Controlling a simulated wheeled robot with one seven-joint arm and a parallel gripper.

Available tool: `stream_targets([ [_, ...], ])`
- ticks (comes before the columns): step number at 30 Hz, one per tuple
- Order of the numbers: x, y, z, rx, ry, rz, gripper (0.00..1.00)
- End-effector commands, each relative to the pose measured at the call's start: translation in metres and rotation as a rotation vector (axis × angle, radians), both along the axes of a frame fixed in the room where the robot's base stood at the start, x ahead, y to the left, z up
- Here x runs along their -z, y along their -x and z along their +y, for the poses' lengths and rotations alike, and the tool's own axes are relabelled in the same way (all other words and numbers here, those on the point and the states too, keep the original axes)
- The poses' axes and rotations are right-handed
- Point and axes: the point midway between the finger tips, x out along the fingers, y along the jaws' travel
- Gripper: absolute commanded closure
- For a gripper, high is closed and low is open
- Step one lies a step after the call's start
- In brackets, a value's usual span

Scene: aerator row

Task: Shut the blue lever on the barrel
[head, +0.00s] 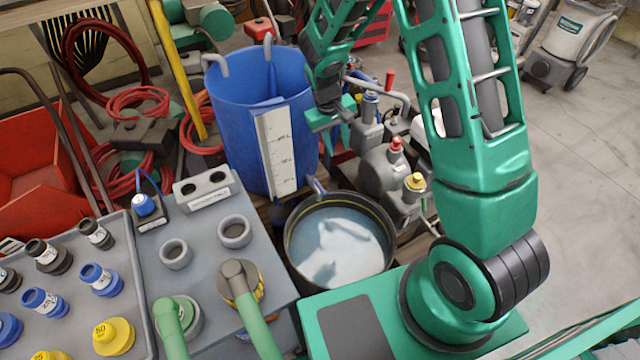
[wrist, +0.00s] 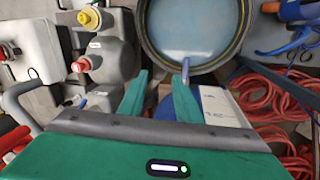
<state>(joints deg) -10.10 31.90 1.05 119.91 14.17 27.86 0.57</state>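The blue barrel (head: 222,120) stands upright left of my gripper, with a white scale strip down its front. A small blue lever (head: 317,187) sits low at the barrel's front right, above the rim of a round tub. In the wrist view the lever (wrist: 185,70) points along the picture's height, just beyond the tip of the right finger. My gripper (head: 332,133) is beside the barrel's right side, higher than the lever. In the wrist view its two teal fingers (wrist: 157,88) are apart with nothing between them. Whether they touch the lever, I cannot tell.
The black tub (head: 338,245) of cloudy liquid stands below the lever. Grey pump bodies (head: 385,170) with red and yellow caps crowd the right side. A grey bench (head: 200,255) with cups and green-handled tools is at left. Red hoses (wrist: 270,105) lie beyond the barrel.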

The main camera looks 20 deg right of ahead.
Motion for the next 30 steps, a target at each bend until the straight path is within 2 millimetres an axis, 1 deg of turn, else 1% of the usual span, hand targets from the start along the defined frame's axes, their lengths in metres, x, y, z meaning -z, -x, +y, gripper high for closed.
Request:
stream_targets([
  [1,0.018,-0.005,0.013,-0.025,0.000,0.007,0.69],
  [3,0.039,-0.011,0.027,-0.054,-0.001,0.009,0.69],
  [6,0.064,-0.017,0.045,-0.088,-0.004,0.011,0.69],
  [9,0.081,-0.020,0.058,-0.112,-0.007,0.010,0.69],
  [12,0.092,-0.022,0.065,-0.124,-0.009,0.008,0.69],
  [17,0.104,-0.023,0.067,-0.130,-0.009,0.009,0.69],
  [20,0.116,-0.023,0.064,-0.130,-0.010,0.011,0.69],
  [30,0.173,-0.025,0.053,-0.129,-0.010,0.010,0.69],
])
